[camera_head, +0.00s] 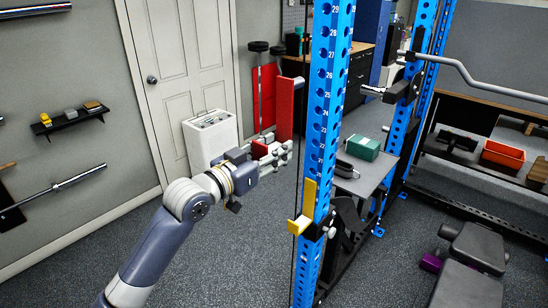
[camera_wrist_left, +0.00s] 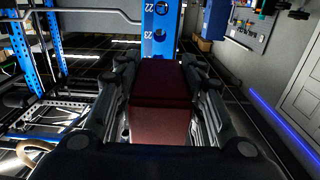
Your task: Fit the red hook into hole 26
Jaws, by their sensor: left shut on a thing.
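The red hook (camera_head: 285,108) is upright in the head view, just left of the blue numbered post (camera_head: 324,120). A short peg shows near its top, on the side toward the post. My left gripper (camera_head: 277,157) is shut on the hook's lower part. In the left wrist view the red hook (camera_wrist_left: 160,105) fills the space between the fingers, in front of the blue post (camera_wrist_left: 160,20), where 22 and 23 show. Hole 26 (camera_head: 322,73) is on the post, a little above the hook's peg level. I cannot tell whether the peg touches the post. My right gripper is not in view.
A yellow hook (camera_head: 304,207) sits lower on the same post. A bar (camera_head: 470,75) rests on the rack at right. A grey table with a green box (camera_head: 363,148) stands behind the post, and a black bench (camera_head: 470,265) is at lower right.

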